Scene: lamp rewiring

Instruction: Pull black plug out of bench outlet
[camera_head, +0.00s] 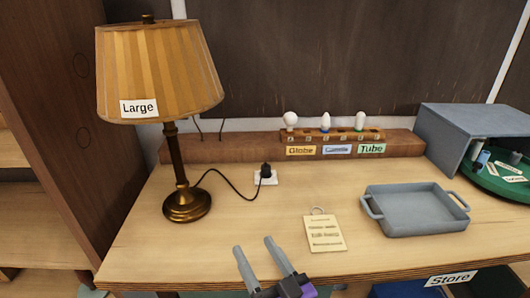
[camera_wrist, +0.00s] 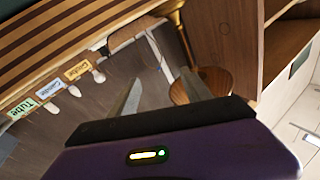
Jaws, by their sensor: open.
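The black plug (camera_head: 265,170) sits in the white bench outlet (camera_head: 268,181) at the back middle of the bench, in the head view. Its black cord (camera_head: 228,181) curves left to the brass lamp (camera_head: 186,202), which has a pleated tan shade labelled Large. My gripper (camera_head: 254,245) is open and empty at the bench's front edge, below and apart from the plug. In the wrist view my gripper (camera_wrist: 161,76) shows two spread fingers with nothing held between them. I cannot make out the plug in the wrist view.
A bulb rack (camera_head: 333,136) stands on the rear ledge above Globe, Candle and Tube labels. A paper tag (camera_head: 325,233) lies right of my gripper, and a grey tray (camera_head: 415,224) sits farther right. A grey box (camera_head: 455,145) stands far right. Bench before the outlet is clear.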

